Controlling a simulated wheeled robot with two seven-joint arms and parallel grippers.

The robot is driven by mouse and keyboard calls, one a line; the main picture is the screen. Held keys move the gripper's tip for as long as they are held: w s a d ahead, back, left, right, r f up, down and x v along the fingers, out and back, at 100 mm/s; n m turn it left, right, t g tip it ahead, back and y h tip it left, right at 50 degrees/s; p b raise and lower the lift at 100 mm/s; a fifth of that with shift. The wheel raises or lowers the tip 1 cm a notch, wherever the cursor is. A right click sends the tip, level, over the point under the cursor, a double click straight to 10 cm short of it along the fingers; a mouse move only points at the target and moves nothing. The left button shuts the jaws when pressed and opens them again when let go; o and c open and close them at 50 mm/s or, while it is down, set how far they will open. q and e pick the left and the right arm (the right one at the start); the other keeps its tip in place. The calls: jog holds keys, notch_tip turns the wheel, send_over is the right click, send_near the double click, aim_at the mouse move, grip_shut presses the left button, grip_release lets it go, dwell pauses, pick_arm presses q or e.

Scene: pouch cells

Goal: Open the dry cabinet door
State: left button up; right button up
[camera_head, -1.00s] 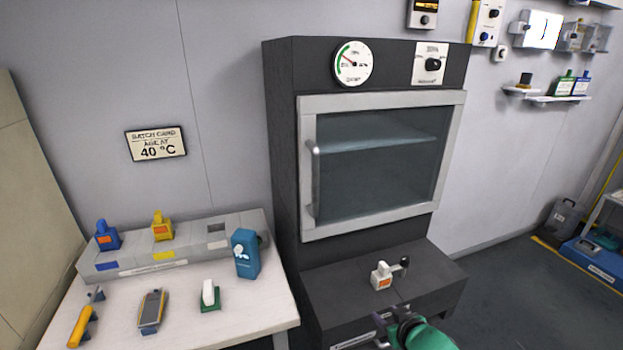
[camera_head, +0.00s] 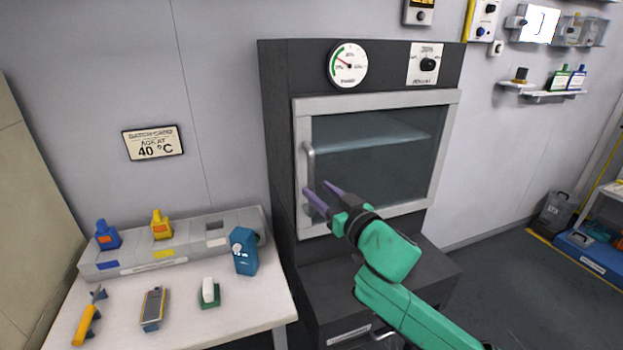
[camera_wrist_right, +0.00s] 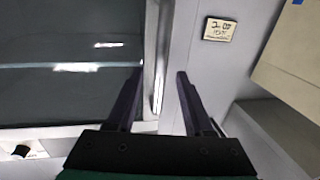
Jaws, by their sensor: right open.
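The dry cabinet (camera_head: 277,130) is dark, with a light-framed glass door (camera_head: 375,100) that is shut. A vertical bar handle (camera_head: 309,160) runs along the door's left side. My right gripper (camera_head: 320,193) is open in front of the door, its purple fingertips beside the lower part of the handle. In the right wrist view, the handle (camera_wrist_right: 160,75) appears between the two spread fingers of the gripper (camera_wrist_right: 160,88), and I see no finger closed on it. The handle's lower part is partly hidden by the fingers in the head view. My left gripper is not in view.
A white table (camera_head: 245,312) at left holds a grey rack (camera_head: 190,246), a blue device (camera_head: 244,252) and small tools. The dark ledge (camera_head: 320,283) below the door is partly covered by my right arm.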

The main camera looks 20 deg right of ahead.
aim_at(313, 187)
jog(key=x, duration=0.4)
jog(key=shift+a+p, duration=0.1)
jog(key=shift+p, duration=0.2)
jog(key=shift+c, duration=0.4)
grip_shut()
dwell(0.7)
